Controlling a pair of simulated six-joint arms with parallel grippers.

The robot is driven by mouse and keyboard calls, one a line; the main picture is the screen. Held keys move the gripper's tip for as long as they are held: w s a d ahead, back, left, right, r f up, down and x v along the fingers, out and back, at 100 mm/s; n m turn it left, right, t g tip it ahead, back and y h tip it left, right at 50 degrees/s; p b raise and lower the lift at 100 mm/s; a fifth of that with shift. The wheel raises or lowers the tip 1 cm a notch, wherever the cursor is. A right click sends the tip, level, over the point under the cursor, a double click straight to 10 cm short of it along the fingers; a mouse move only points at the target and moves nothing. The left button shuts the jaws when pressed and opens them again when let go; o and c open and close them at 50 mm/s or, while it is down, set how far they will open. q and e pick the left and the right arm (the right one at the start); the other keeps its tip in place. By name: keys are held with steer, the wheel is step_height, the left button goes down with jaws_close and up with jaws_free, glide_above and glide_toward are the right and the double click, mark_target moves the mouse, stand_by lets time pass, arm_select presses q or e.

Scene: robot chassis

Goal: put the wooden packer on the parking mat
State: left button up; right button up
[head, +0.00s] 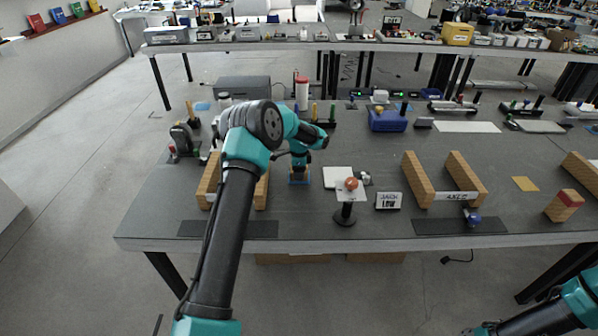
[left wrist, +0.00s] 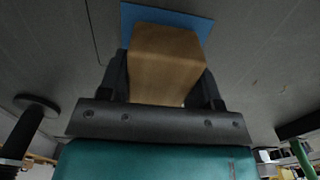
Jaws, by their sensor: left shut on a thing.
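The wooden packer (left wrist: 165,55) is a plain tan block. In the left wrist view it sits between the two dark fingers of my left gripper (left wrist: 165,85), which is shut on it. A flat blue mat (left wrist: 130,14) shows beyond and beside the packer in that view. In the head view my left gripper (head: 299,172) points down at the blue mat (head: 305,183), left of the table's middle. The packer is mostly hidden there by the gripper. I cannot tell whether its underside touches the mat. My right gripper is out of view; only part of the right arm shows.
A red-topped wooden block (head: 565,205) is far right.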

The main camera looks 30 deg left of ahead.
arm_select(q)
steer(key=shift+f, duration=0.25)
steer(key=o, duration=1)
steer(key=shift+c, duration=0.2)
steer(key=shift+r, duration=0.15)
step_height(320, 180, up, 12)
